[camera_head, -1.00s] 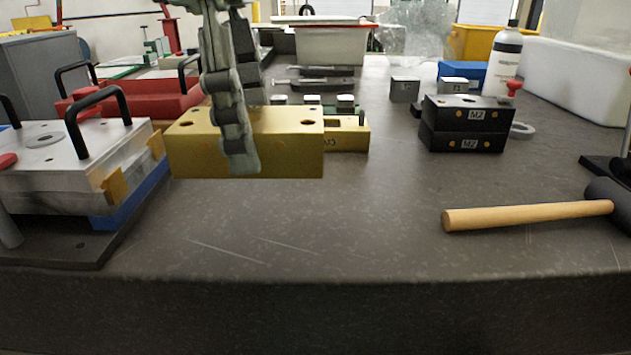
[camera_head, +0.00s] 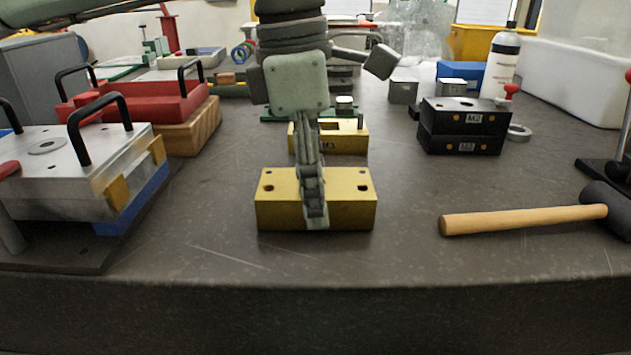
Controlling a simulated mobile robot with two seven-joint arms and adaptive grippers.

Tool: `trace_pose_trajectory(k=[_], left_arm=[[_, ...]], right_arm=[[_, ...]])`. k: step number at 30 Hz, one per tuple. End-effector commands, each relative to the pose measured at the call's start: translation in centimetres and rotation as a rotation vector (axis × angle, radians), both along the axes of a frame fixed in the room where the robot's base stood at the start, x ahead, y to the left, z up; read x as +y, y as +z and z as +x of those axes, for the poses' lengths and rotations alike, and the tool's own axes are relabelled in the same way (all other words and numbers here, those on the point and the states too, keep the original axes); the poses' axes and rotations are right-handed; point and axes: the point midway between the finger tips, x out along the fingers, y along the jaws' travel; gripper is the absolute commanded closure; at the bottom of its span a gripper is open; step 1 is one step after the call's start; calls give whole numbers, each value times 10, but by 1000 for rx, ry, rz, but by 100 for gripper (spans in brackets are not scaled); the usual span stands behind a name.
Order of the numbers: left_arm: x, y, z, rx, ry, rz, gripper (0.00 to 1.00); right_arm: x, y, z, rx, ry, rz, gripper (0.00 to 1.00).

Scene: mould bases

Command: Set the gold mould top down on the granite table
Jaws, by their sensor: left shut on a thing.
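The gold mould top (camera_head: 345,207) is a gold block with holes in its upper face. It is at the front middle of the granite table (camera_head: 400,262), level, at or very close to the surface; I cannot tell if it touches. My left gripper (camera_head: 315,215) reaches down from above and is shut on the block, one finger showing over its front face. A second gold piece (camera_head: 345,138), with an opening in its top and a partly hidden mark, sits on the table just behind. My right gripper is not in view.
A mallet with a wooden handle (camera_head: 520,219) lies at the right. Stacked black M2 blocks (camera_head: 460,128) stand behind it. A silver mould with black handles (camera_head: 65,165) stands at the left, a red one (camera_head: 140,100) behind. The table around the gold block is clear.

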Motion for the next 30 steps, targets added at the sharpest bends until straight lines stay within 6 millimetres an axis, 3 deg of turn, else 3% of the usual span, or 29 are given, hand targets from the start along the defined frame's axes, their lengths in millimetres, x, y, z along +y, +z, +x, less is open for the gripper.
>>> trace_pose_trajectory(k=[11, 12, 16, 28, 30], left_arm=[[-1, -1, 0, -3, 0, -3, 100], [0, -2, 0, 0, 0, -1, 38], [0, -2, 0, 0, 0, -1, 22], [0, 1, 0, -1, 0, 0, 20], [0, 6, 0, -2, 0, -1, 20]], right_arm=[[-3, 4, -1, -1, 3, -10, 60], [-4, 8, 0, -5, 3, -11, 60], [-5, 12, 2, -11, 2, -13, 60], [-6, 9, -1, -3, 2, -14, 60], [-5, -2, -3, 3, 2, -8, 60]])
